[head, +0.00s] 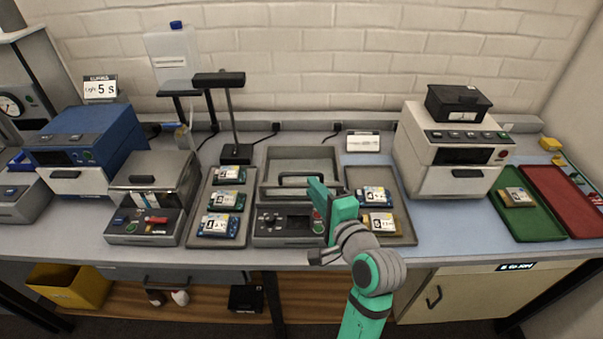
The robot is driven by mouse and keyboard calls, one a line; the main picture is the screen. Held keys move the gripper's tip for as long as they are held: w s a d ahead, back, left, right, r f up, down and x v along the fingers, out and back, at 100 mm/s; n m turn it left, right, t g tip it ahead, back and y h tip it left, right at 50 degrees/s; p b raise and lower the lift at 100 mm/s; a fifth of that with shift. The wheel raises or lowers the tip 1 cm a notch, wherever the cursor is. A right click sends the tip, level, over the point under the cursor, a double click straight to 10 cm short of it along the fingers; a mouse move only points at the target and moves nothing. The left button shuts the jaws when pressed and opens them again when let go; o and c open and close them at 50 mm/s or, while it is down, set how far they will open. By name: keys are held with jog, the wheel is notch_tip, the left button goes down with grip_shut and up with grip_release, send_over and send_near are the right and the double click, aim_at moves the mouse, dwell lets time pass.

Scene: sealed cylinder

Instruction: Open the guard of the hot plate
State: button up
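The device in the middle of the bench looks like the hot plate (287,226), with a control panel at its front. Its guard (300,163) appears as a framed, see-through panel with a dark handle (288,183) across its front; the guard looks down over the plate. My gripper (318,192) is over the right side of this device, near the right end of the handle. My arm hides part of the panel and of the device's right edge. I cannot tell whether the fingers touch the handle or how far apart they are.
Trays with circuit boards flank the device on the left (212,244) and right (401,238). A lamp (229,110) stands behind on the left. A glass-fronted unit (157,193) is farther left, and a white oven (449,155) stands right. Blue mat (440,217) beside it is mostly clear.

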aim_at(303, 176)
jog(key=x, duration=0.8)
jog(key=shift+a, duration=0.1)
jog(key=shift+c, duration=0.6)
grip_shut()
